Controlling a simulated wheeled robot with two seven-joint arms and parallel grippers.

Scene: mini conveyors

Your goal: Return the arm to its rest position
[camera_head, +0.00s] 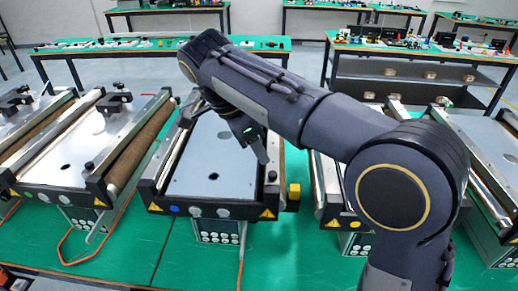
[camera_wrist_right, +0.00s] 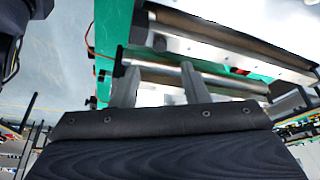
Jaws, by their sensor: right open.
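My right arm (camera_head: 265,95) comes in from the lower right and stretches over the conveyors, bent at the elbow. My right gripper (camera_head: 256,148) hangs from the wrist over the right side of the middle mini conveyor (camera_head: 207,165). Its exact height above the plate is hard to tell. In the right wrist view its two grey fingers (camera_wrist_right: 160,85) stand apart, with nothing seen between them. My left gripper does not show.
A conveyor with a brown roller (camera_head: 85,150) stands at the left, and another (camera_head: 485,145) at the right, partly behind my arm. The green table (camera_head: 130,250) has bare room in front. Other workbenches stand behind.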

